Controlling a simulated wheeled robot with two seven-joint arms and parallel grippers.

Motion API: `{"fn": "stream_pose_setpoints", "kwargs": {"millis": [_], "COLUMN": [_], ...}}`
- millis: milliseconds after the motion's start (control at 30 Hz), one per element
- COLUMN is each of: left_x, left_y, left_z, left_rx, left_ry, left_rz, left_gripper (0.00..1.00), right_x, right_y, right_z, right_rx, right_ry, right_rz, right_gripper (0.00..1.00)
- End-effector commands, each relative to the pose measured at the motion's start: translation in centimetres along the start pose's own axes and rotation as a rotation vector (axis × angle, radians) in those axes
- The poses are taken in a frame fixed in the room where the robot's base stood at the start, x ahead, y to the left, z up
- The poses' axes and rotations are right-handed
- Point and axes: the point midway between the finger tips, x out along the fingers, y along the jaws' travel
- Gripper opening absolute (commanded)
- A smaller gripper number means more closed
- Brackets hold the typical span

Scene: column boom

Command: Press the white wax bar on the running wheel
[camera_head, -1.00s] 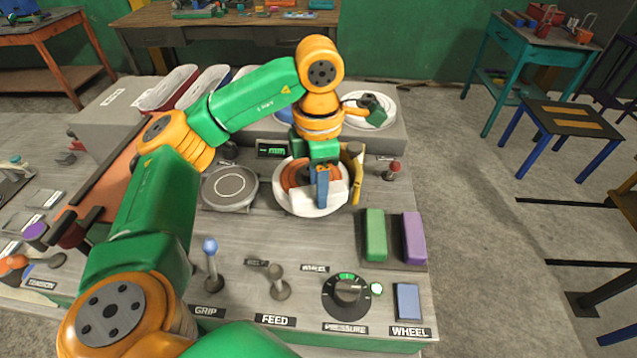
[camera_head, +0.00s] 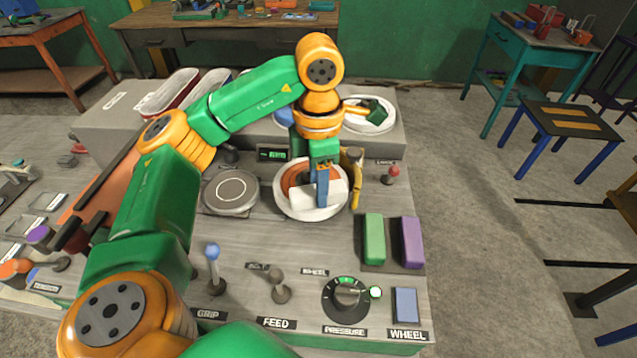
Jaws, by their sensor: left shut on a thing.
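My left gripper (camera_head: 322,192) reaches down from above, its blue fingers shut on the white wax bar (camera_head: 335,191). The bar lies across the orange-brown wheel (camera_head: 296,180), which sits inside a round white bowl (camera_head: 289,207). The bar overlaps the wheel in this view; the contact under it is hidden by the bar and fingers. My right gripper does not show.
A green bar (camera_head: 374,239) and a purple bar (camera_head: 411,242) lie in a tray to the right. In front are a pressure dial (camera_head: 345,297) with a lit green lamp (camera_head: 375,292), a blue wheel button (camera_head: 405,306), and levers (camera_head: 212,252). A yellow piece (camera_head: 356,180) stands beside the bowl.

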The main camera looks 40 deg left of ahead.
Motion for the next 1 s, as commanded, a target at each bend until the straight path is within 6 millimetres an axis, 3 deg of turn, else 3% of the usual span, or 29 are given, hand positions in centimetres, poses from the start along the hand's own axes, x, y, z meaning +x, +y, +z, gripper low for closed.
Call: {"fn": "stream_pose_setpoints", "kwargs": {"millis": [33, 500, 1000], "left_x": [-1.2, -6.5, -6.4], "left_y": [0.0, 0.0, 0.0], "left_z": [0.0, 0.0, 0.0], "left_rx": [0.0, 0.0, 0.0], "left_ry": [-0.001, -0.001, -0.001], "left_rz": [0.0, 0.0, 0.001], "left_gripper": [0.0, 0.0, 0.0], "right_x": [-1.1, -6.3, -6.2], "right_y": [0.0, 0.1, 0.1], "right_z": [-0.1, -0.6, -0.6], "right_rx": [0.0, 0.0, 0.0], "right_ry": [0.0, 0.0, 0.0], "right_rz": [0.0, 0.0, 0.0], "right_gripper": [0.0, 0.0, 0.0]}}
